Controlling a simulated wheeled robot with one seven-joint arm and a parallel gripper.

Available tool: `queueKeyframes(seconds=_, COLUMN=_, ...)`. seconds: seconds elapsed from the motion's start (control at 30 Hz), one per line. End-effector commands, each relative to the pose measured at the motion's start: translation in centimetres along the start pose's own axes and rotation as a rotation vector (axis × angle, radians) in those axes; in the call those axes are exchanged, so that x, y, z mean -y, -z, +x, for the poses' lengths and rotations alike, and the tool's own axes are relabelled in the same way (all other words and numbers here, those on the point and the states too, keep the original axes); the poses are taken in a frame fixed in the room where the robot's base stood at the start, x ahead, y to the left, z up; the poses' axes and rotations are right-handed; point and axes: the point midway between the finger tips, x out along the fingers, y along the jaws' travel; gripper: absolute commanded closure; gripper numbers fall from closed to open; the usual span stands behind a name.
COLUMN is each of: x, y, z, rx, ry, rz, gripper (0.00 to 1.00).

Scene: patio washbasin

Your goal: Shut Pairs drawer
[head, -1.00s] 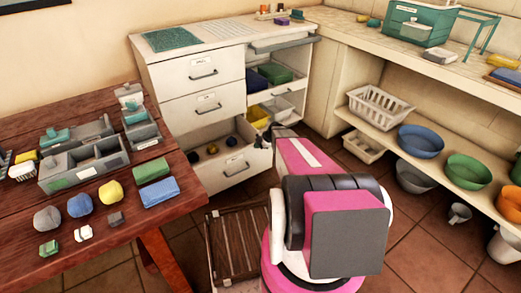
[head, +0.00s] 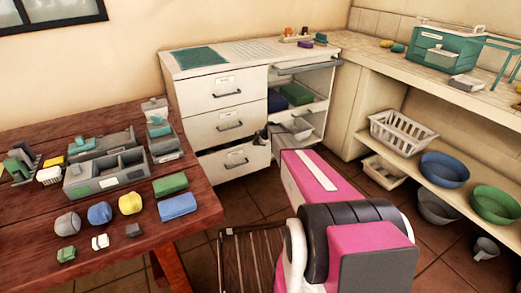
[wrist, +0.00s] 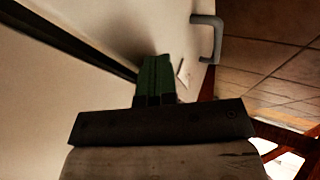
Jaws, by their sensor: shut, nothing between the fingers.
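The bottom drawer (head: 212,166) of the white cabinet stands slightly out, with a narrow dark gap above its front. I take it for the Pairs drawer, but its label is too small to read. Its grey handle (head: 236,163) also shows at the top right in the wrist view (wrist: 208,38). My gripper (head: 264,137) is at the right end of the drawer front, partly hidden by my arm. In the wrist view its shut green-looking fingers (wrist: 155,80) are close against the white front beside a small label; I cannot tell whether they touch. The drawer's inside is hidden.
The upper drawer (head: 221,90) and middle drawer (head: 222,125) look shut. Open shelves are right of them. A wooden table (head: 205,213) with trays, balls and blocks stands left. A slatted wooden crate (head: 250,262) is on the floor near my arm. A low shelf with bowls stands right.

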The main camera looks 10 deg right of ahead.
Motion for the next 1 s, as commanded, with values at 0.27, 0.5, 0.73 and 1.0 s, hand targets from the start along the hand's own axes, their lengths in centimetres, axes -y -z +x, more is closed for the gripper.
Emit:
queueKeyframes(seconds=0.27, x=-2.2, y=-0.1, z=1.2, rx=0.001, ry=0.000, rz=-0.001, gripper=1.00)
queueKeyframes(seconds=0.5, x=-2.4, y=0.0, z=1.3, rx=0.001, ry=0.000, rz=-0.001, gripper=1.00)
queueKeyframes(seconds=0.73, x=-2.4, y=0.0, z=1.3, rx=0.000, ry=0.000, rz=-0.001, gripper=1.00)
queueKeyframes(seconds=1.0, x=-1.8, y=0.6, z=1.2, rx=0.000, ry=0.000, rz=-0.001, gripper=1.00)
